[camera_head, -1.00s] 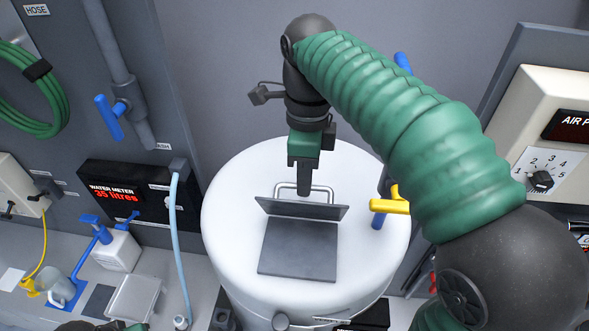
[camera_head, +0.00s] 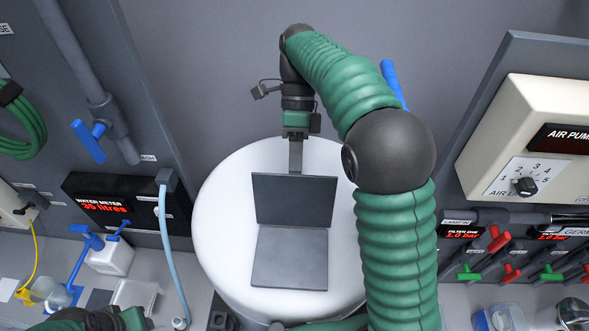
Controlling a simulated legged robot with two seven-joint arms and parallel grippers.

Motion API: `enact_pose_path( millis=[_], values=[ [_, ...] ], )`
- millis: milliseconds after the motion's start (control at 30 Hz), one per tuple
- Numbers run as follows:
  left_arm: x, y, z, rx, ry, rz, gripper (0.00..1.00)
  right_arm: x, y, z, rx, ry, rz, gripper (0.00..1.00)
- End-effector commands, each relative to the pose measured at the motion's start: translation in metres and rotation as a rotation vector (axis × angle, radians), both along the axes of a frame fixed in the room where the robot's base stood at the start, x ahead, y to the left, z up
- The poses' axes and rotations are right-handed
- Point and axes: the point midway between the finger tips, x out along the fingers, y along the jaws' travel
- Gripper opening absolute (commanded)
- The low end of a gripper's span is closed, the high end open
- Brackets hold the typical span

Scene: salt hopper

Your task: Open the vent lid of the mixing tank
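The mixing tank (camera_head: 222,225) is a white round vessel in the middle of the head view. Its dark grey vent lid (camera_head: 295,198) stands raised, hinged at its near edge and leaning back toward the far side. In front of it a dark square vent area (camera_head: 290,258) lies on the tank top. My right gripper (camera_head: 296,158) points down at the lid's far edge. Its fingertips and the lid handle are hidden behind the lid, so I cannot tell whether it grips. My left arm's dark and green end (camera_head: 105,319) shows at the bottom left; its fingers are not clear.
A water meter (camera_head: 105,208) reading 35 litres and a pale blue hose (camera_head: 170,255) are left of the tank. An air pump panel (camera_head: 535,150) and several red and green valves (camera_head: 497,240) are at right. My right arm passes over the tank's right side.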

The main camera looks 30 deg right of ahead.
Motion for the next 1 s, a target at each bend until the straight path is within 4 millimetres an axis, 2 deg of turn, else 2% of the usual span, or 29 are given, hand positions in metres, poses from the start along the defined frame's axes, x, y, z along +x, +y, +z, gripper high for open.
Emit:
enact_pose_path(
  millis=[267, 300, 467, 733, 867, 933, 1000],
  values=[
    [0.000, 0.000, -0.001, 0.000, 0.000, 0.000, 0.36, 0.000, -0.001, -0.001, -0.001, -0.002, 0.000, 0.00],
    [0.000, 0.000, -0.001, 0.000, 0.000, 0.000, 0.36, 0.000, -0.001, -0.001, -0.001, -0.002, 0.000, 0.12],
    [0.000, 0.000, 0.000, 0.000, 0.000, 0.000, 0.36, 0.000, -0.001, -0.001, -0.002, -0.001, -0.001, 0.32],
    [0.000, 0.000, 0.000, 0.000, 0.000, 0.000, 0.36, -0.001, -0.001, 0.000, -0.001, -0.003, -0.001, 0.32],
    [0.000, 0.000, -0.007, 0.000, 0.000, 0.000, 0.36, 0.001, -0.001, 0.005, -0.003, -0.005, -0.001, 0.32],
    [0.000, 0.000, -0.014, 0.000, 0.000, 0.000, 0.36, 0.002, -0.002, 0.014, -0.003, -0.007, 0.000, 0.32],
    [0.000, 0.000, 0.004, 0.000, 0.001, 0.000, 0.36, 0.003, -0.003, 0.040, -0.002, -0.005, -0.002, 0.32]
  ],
)
